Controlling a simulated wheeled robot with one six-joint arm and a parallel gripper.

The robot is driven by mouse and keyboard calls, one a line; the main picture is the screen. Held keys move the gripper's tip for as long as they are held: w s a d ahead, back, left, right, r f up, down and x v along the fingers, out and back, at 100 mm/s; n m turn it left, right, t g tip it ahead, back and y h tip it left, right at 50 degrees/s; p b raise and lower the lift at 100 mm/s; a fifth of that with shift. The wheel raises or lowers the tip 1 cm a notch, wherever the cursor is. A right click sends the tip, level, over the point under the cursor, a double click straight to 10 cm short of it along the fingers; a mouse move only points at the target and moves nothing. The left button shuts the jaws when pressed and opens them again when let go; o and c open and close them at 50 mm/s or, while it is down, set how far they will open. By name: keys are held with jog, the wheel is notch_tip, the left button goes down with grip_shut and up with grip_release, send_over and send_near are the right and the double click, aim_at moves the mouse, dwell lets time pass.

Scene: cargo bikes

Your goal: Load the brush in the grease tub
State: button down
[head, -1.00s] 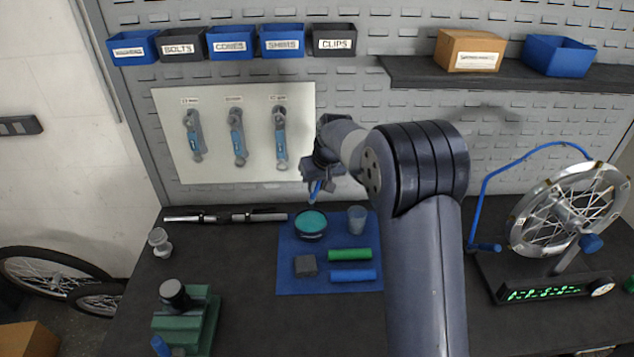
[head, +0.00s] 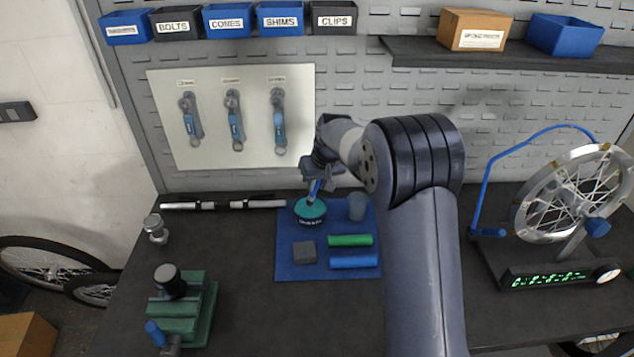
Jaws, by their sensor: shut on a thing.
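The grease tub (head: 311,212) is a round dark container with a teal top, standing on the blue mat (head: 290,268). My gripper (head: 318,180) is above it at the back of the bench, shut on the brush (head: 314,190).
On the mat are a grey cup (head: 357,206), a green roll (head: 350,240), a blue roll (head: 354,262) and a grey block (head: 305,252). A green vise (head: 182,310) stands front left. A wheel in a stand (head: 575,195) is at right. The bench's front middle is clear.

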jog(key=shift+f+b, duration=0.5)
jog(key=shift+f, duration=0.2)
dwell(1.6)
jog(key=shift+r+p, duration=2.4)
jog(key=shift+r, duration=1.2)
